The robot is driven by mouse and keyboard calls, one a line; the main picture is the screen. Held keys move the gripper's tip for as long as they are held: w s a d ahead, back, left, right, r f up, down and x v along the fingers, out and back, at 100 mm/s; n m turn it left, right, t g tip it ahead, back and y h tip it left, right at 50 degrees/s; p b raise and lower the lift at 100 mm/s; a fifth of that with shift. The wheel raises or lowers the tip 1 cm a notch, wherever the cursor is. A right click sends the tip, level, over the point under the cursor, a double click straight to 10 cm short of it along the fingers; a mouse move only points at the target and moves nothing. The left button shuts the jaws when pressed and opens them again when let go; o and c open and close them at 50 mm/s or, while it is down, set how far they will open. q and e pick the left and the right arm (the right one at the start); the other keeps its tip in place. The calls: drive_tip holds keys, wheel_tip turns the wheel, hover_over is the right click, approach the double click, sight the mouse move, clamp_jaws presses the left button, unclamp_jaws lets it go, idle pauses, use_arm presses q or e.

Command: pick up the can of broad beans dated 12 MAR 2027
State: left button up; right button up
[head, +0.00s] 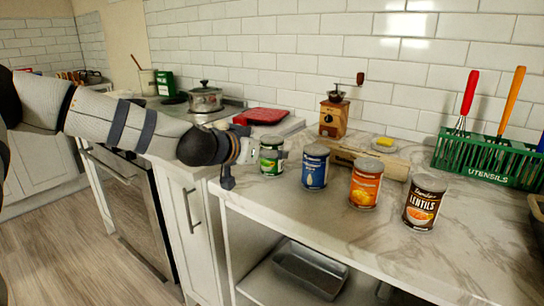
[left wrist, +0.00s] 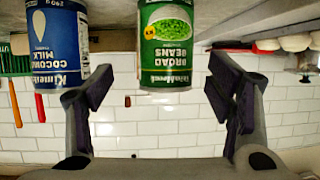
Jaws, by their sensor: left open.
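The green can of broad beans (head: 271,160) stands on the marble counter, leftmost in a row of cans. In the left wrist view, which is upside down, the broad beans can (left wrist: 166,45) shows its label between my two finger lines. No date on it is legible. My left gripper (head: 258,150) is open at the can's left side in the head view. In the wrist view its fingers stand apart on either side of the can, with no clear contact. My right gripper is out of view.
The blue coconut milk can (head: 315,168) stands close to the right; it shows in the wrist view (left wrist: 58,45). Farther right are an orange can (head: 365,187) and a lentils can (head: 425,204). A wooden grinder (head: 333,118) and green utensil rack (head: 487,161) stand behind.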

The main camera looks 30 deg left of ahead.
use_arm(q)
drive_tip(key=shift+w+a+f, duration=0.1)
drive_tip(key=shift+w+f, duration=0.05)
drive_tip(key=shift+w, duration=0.25)
drive_tip(key=x, duration=0.2)
drive_tip(key=b+x, duration=0.1)
drive_tip(key=x, duration=0.1)
drive_tip(key=shift+w+a+f, duration=0.2)
drive_tip(key=shift+f, duration=0.25)
drive_tip(key=shift+w+r, duration=0.1)
drive_tip(key=shift+r, duration=0.35)
drive_tip(key=shift+c, duration=0.5)
drive_tip(key=c, duration=1.4)
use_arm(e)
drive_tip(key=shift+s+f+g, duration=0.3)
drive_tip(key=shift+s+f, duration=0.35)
use_arm(q)
drive_tip(key=shift+c, duration=0.2)
